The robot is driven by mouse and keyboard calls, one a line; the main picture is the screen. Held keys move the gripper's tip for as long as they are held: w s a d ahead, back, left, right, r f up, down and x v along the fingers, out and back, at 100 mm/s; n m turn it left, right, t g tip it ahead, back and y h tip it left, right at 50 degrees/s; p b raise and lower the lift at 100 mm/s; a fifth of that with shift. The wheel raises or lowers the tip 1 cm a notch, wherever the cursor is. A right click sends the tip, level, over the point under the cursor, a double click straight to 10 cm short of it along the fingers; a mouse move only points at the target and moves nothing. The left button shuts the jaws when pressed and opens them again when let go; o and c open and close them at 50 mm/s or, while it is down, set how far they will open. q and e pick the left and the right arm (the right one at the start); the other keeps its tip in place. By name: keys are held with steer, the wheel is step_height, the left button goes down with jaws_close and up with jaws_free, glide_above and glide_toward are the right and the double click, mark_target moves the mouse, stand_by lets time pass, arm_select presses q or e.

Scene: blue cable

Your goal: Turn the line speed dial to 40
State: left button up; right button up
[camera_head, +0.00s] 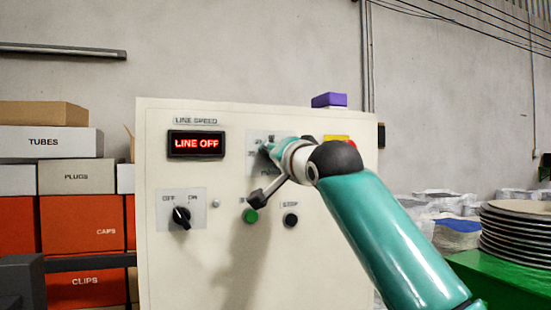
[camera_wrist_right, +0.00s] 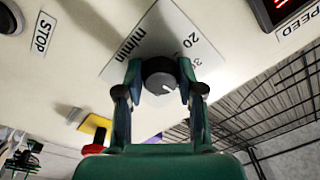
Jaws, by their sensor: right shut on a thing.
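The line speed dial is a round black knob (camera_wrist_right: 160,72) with a white pointer mark, on a white scale plate (camera_wrist_right: 126,44) on the panel. The plate's "20", "30" and "m/min" show in the right wrist view; other numbers are hidden, and I cannot tell the exact setting. My right gripper (camera_wrist_right: 160,88) is shut on the knob, one finger at each side. In the head view this gripper (camera_head: 267,150) covers the knob and part of the plate (camera_head: 256,138). The display (camera_head: 196,144) reads "LINE OFF" in red. My left gripper is not in view.
Below the display is a black OFF/ON switch (camera_head: 181,216). A green button (camera_head: 250,216) and a black STOP button (camera_head: 290,220) sit below my right wrist. A yellow plate (camera_wrist_right: 95,124) with a red button (camera_wrist_right: 94,148) is beside the dial. A purple block (camera_head: 329,100) lies on the cabinet top.

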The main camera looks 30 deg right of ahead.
steer(key=shift+f, duration=0.15)
steer(key=o, duration=1.1)
steer(key=shift+o, duration=0.2)
steer(key=shift+s, duration=0.15)
steer(key=v, duration=1.1)
steer(key=shift+s, duration=0.35)
